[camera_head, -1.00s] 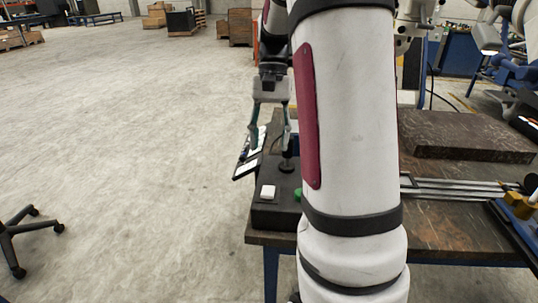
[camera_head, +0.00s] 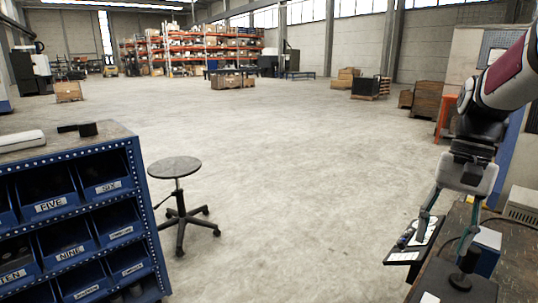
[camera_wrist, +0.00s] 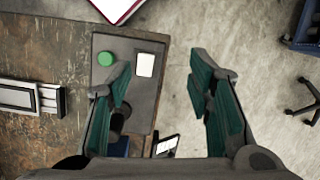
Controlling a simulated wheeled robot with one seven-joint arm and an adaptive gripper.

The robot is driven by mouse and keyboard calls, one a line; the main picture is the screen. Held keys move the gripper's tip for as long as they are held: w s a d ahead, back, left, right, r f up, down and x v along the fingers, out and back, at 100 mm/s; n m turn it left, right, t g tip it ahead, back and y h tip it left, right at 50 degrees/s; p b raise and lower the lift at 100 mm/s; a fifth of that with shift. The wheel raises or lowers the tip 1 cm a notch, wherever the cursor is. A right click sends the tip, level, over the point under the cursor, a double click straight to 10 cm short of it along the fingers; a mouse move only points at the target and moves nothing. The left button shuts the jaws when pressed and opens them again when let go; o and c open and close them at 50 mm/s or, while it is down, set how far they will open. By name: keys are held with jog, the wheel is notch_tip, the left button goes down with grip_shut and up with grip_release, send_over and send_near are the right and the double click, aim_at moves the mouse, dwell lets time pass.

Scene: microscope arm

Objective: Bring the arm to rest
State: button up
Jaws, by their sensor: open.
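My gripper (camera_head: 446,232) hangs at the right in the head view, pointing down, with its two fingers spread apart and nothing between them. In the wrist view my gripper (camera_wrist: 163,82) also shows as open, with two green-padded fingers. Below and beside it is a dark flat box (camera_head: 478,292), which shows in the wrist view (camera_wrist: 126,45) with a green round button (camera_wrist: 106,59) and a white square button (camera_wrist: 145,64). A black upright knob (camera_head: 461,279) stands on it, partly behind the left finger in the wrist view. I cannot make out a microscope arm.
The box sits on a worn brown workbench (camera_head: 521,251). A tilted dark panel with white labels (camera_head: 404,256) juts from the bench's side. A round stool (camera_head: 174,168) and a blue bin rack (camera_head: 128,151) stand at the left. The concrete floor between is clear.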

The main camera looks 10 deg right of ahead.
jog(key=s+a+r+n+t+h+p, duration=0.1)
jog(key=s+a+r+n+t+p, duration=0.2)
jog(key=s+a, duration=0.5)
jog(key=s+a+r+n+t+h+p, duration=0.1)
jog(key=s+a+r+n+t+p, duration=0.2)
jog(key=s+a, duration=0.5)
notch_tip(320, 180, up, 2)
jog(key=shift+s+n+p, duration=0.45)
jog(key=shift+n+p, duration=0.3)
jog(key=shift+n, duration=0.45)
